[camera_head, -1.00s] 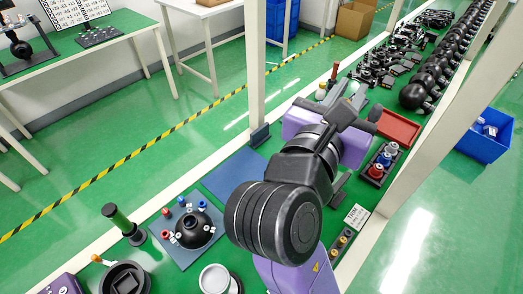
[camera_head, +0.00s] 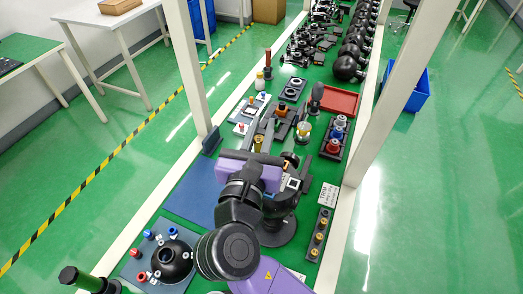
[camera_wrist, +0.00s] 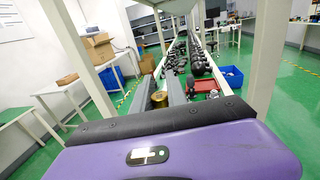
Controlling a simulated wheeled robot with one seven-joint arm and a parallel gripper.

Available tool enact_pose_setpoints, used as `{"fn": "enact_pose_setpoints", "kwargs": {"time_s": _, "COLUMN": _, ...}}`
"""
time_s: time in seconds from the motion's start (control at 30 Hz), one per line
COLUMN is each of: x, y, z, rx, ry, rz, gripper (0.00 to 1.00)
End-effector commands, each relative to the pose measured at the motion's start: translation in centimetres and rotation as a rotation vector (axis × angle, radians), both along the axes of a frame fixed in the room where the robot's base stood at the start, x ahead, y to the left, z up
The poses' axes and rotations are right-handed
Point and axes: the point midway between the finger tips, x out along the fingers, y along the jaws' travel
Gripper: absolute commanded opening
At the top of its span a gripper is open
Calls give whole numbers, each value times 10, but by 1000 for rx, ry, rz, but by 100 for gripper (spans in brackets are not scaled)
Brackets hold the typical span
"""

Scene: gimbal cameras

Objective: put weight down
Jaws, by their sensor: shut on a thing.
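The weight looks like a small brass cylinder (camera_head: 258,144). It also shows in the wrist view (camera_wrist: 158,99), between the grey fingers. My gripper (camera_head: 262,130) is shut on it and points away toward the far end of the bench. The weight's lower part is hard to see, so I cannot tell its height above the bench. A dark rack (camera_head: 319,236) with several brass pieces stands on the bench to the right of my arm.
A blue mat (camera_head: 190,197) lies left of my arm. A black dome device (camera_head: 172,262) stands at the near left. A red tray (camera_head: 340,101) and a rack of coloured knobs (camera_head: 334,138) lie to the right. White posts (camera_head: 186,65) flank the bench.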

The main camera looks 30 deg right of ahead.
Motion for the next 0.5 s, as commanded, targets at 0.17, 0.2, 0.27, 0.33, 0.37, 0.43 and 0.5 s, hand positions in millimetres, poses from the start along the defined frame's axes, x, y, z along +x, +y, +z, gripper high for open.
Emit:
{"fn": "enact_pose_setpoints", "kwargs": {"time_s": 0.17, "x": 0, "y": 0, "z": -22, "rx": -1, "ry": -1, "rz": 0, "gripper": 0}}
{"fn": "enact_pose_setpoints", "kwargs": {"time_s": 0.2, "x": 0, "y": 0, "z": -24, "rx": -1, "ry": -1, "rz": 0, "gripper": 0}}
{"fn": "enact_pose_setpoints", "kwargs": {"time_s": 0.27, "x": 0, "y": 0, "z": -28, "rx": -1, "ry": 0, "rz": 0, "gripper": 0}}
{"fn": "enact_pose_setpoints", "kwargs": {"time_s": 0.33, "x": 0, "y": 0, "z": -36, "rx": -1, "ry": 1, "rz": 0, "gripper": 0}}
{"fn": "enact_pose_setpoints", "kwargs": {"time_s": 0.37, "x": 0, "y": 0, "z": -41, "rx": -2, "ry": 2, "rz": 0, "gripper": 0}}
{"fn": "enact_pose_setpoints", "kwargs": {"time_s": 0.43, "x": 0, "y": 0, "z": -52, "rx": -3, "ry": 3, "rz": 0, "gripper": 0}}
{"fn": "enact_pose_setpoints", "kwargs": {"time_s": 0.5, "x": 0, "y": 0, "z": -61, "rx": -2, "ry": 2, "rz": 0, "gripper": 0}}
